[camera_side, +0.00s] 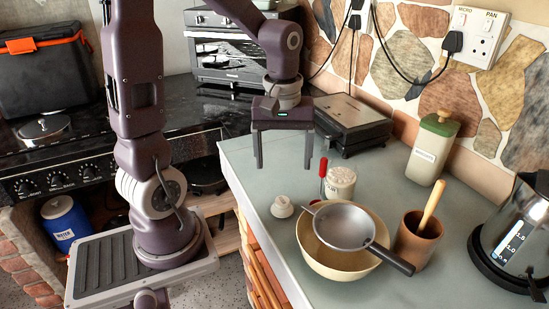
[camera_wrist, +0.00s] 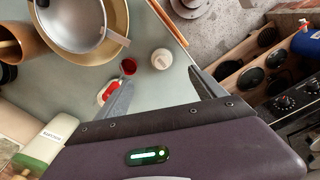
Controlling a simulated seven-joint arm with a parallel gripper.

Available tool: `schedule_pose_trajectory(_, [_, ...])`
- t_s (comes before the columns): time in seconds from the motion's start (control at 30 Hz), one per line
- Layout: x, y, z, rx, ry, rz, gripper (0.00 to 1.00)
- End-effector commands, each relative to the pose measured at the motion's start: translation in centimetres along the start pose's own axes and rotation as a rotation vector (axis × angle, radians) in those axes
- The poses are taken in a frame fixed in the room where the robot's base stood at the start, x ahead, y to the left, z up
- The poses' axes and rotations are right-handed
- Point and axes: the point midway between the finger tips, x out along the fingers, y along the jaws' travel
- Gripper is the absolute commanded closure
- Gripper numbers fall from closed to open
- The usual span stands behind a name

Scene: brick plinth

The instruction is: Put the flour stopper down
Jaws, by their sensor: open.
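A small white stopper-like piece (camera_side: 282,207) with a rounded knob sits on the grey-green counter near its left edge. It also shows in the wrist view (camera_wrist: 162,59), just beyond the fingertips. I take it as the flour stopper. My gripper (camera_side: 283,167) points down above the counter, fingers apart and nothing between them. In the wrist view the gripper (camera_wrist: 159,76) spans the stopper's position but looks well above it. A glass jar (camera_side: 341,183) with pale contents stands to the right, with no lid visible on it.
A red-handled item (camera_side: 323,168) stands by the jar. A cream bowl (camera_side: 310,251) with a sieve (camera_side: 343,227) across it is in front. A brown pot (camera_side: 417,238), a kettle (camera_side: 513,240), a green-lidded canister (camera_side: 432,148) and a closed grill (camera_side: 353,124) crowd the right and back.

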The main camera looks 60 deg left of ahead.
Motion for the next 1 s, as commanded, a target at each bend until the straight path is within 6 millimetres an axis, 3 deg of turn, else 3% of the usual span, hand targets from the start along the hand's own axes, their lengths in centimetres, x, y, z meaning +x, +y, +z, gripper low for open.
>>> schedule_pose_trajectory(0.1, [-4.3,-0.5,4.0,0.313,0.123,0.077,0.21])
schedule_pose_trajectory(0.2, [-7.1,-1.9,7.9,0.614,0.233,0.151,0.21])
schedule_pose_trajectory(0.3, [-8.6,-3.6,10.8,0.861,0.324,0.217,0.21])
schedule_pose_trajectory(0.4, [-9.2,-4.7,12.4,1.009,0.38,0.257,0.21])
schedule_pose_trajectory(1.0, [-9.3,-5.0,12.8,1.056,0.399,0.267,0.21])
